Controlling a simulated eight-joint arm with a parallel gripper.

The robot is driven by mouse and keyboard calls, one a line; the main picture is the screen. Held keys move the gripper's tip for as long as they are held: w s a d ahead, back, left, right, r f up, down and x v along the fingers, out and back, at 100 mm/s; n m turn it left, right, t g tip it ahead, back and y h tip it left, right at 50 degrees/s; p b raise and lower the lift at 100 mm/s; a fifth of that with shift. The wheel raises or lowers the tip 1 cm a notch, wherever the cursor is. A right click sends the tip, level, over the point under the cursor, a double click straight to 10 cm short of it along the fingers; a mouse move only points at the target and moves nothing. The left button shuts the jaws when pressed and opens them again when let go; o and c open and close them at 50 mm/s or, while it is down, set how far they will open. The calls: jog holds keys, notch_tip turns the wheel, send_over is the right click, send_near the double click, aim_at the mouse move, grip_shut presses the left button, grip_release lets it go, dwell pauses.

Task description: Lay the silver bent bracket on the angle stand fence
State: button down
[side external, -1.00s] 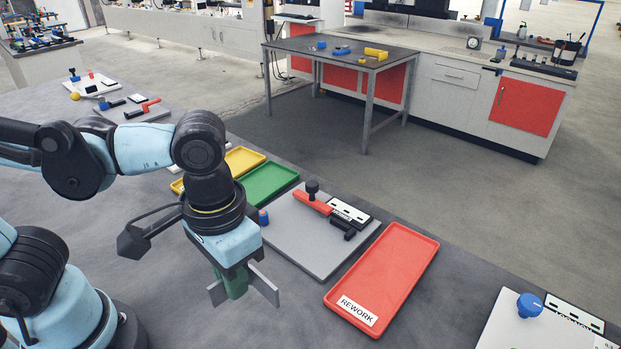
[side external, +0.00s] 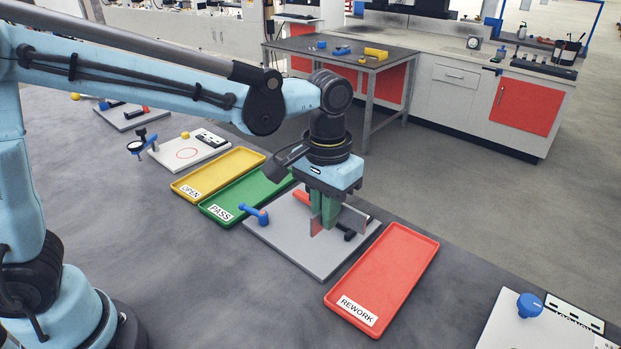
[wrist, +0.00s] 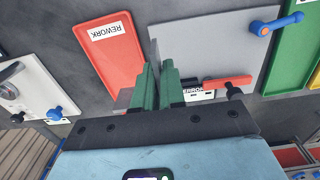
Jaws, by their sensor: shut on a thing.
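My gripper (side external: 325,210) points down above the grey base plate (side external: 287,246) and is shut on the silver bent bracket (side external: 353,222). The bracket's flat legs stick out on both sides of the green fingers. In the wrist view my gripper (wrist: 158,88) hides much of the bracket. The base plate carries a red bar with a black knob, a black block (side external: 350,235) and a blue lever (side external: 255,213). The red bar (wrist: 228,82) shows better in the wrist view. I cannot tell which part is the angle stand fence, or whether the bracket touches anything.
A red REWORK tray (side external: 383,280) lies right of the base plate. A green PASS tray (side external: 238,196) and a yellow OPEN tray (side external: 217,174) lie to its left. Another plate with a blue knob (side external: 529,305) is at lower right. The trays look empty.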

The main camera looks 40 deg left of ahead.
jog(key=w+a+f, duration=0.4)
jog(key=a, duration=0.1)
jog(key=w+a+f, duration=0.2)
jog(key=shift+w+a, duration=0.2)
jog(key=shift+a, duration=0.2)
jog(key=shift+f, duration=2.05)
jog(key=shift+f, duration=0.1)
jog(key=c, duration=1.2)
grip_release()
